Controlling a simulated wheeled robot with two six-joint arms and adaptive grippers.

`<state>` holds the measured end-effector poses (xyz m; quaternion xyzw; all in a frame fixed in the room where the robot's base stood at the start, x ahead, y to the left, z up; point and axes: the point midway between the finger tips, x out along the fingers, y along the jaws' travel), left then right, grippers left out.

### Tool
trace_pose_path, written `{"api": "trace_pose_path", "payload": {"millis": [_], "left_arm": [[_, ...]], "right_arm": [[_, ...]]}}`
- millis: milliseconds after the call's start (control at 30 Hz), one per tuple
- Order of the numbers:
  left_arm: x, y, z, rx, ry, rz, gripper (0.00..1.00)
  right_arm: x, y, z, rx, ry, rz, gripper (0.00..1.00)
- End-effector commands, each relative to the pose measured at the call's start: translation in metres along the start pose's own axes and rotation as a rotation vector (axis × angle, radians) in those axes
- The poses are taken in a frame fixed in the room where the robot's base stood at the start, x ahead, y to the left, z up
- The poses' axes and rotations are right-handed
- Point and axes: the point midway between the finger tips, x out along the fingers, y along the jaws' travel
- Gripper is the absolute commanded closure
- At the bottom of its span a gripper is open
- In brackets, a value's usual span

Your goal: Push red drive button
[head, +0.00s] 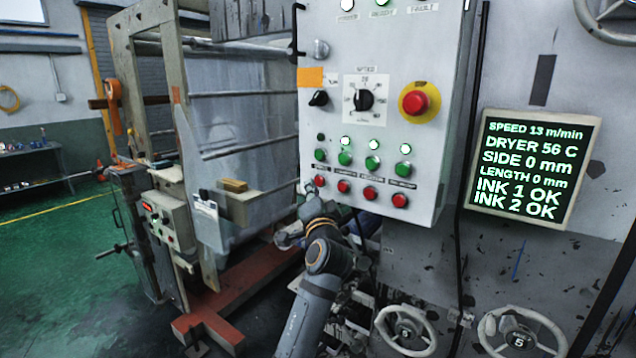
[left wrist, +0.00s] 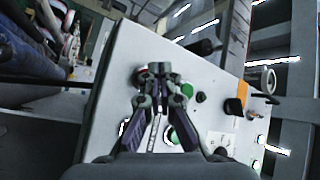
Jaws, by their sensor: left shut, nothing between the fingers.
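A grey control panel (head: 383,108) carries a lower row of red buttons under a row of green buttons. Their small labels are too blurred to read surely, so I cannot tell which is the drive one. The leftmost red button (head: 320,181) also shows in the left wrist view (left wrist: 141,72), partly hidden by the fingers. My left gripper (left wrist: 162,70) is shut and empty, its tips beside that button. Whether they touch it I cannot tell. In the head view the left gripper (head: 312,204) sits just below the button. My right gripper is not in view.
A green button (left wrist: 187,91) is close to the fingers. A red emergency stop (head: 415,102) on yellow and a black dial (head: 364,99) sit higher. A display (head: 533,170) hangs at right. Handwheels (head: 406,331) are below, and a roller frame (head: 240,120) stands left.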

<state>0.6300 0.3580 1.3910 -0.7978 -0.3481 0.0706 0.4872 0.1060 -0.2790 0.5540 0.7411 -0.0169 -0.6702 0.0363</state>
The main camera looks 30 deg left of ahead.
Motion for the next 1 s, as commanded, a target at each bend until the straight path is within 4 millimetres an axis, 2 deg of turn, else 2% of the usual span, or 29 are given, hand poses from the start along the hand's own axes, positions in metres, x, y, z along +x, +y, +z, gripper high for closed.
{"api": "trace_pose_path", "payload": {"millis": [267,700,1000], "left_arm": [[-0.003,-0.003,0.003,0.0,-0.001,-0.001,1.0],[-0.032,-0.024,0.024,0.0,0.0,0.0,1.0],[-0.035,-0.025,0.025,-0.001,0.0,0.0,1.0]], "right_arm": [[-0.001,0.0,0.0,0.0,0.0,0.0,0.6],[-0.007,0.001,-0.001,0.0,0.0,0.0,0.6],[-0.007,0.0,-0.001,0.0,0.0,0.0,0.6]]}}
